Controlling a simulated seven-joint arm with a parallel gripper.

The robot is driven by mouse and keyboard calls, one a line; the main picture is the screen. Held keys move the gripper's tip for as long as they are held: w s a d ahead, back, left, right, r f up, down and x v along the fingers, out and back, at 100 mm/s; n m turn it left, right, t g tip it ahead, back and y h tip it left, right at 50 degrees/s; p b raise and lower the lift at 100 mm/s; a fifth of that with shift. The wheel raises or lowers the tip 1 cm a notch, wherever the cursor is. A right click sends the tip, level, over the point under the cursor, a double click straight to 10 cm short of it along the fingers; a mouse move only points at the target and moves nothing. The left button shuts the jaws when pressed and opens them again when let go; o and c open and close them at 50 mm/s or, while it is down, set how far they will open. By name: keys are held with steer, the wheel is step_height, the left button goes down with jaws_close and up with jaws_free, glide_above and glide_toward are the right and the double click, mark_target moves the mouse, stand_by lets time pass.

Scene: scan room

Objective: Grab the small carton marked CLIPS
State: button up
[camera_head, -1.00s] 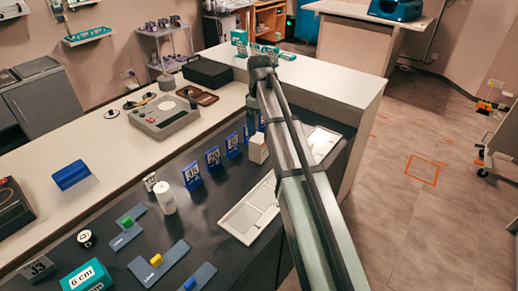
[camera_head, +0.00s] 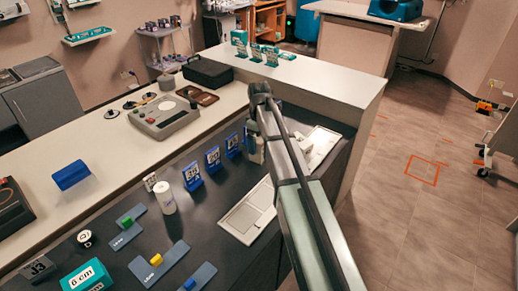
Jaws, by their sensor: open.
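A small pale carton (camera_head: 257,151) stands on the dark counter just left of my arm, right of the row of blue number stands. I cannot read a CLIPS mark on it. My arm crosses the view from the lower right and bends at its top above the counter. My gripper (camera_head: 249,138) is mostly hidden behind the arm, with a grey part showing close by the carton. It is open; I cannot tell whether it touches the carton.
Blue number stands (camera_head: 213,160) and a white bottle (camera_head: 168,198) stand left of the carton. A pale tray (camera_head: 246,212) lies in front. A teal 6 cm box (camera_head: 87,276) and blue plates with coloured blocks are at lower left. A raised white counter (camera_head: 320,82) rises behind.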

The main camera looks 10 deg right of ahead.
steer(key=shift+c, duration=0.3)
steer(key=c, duration=1)
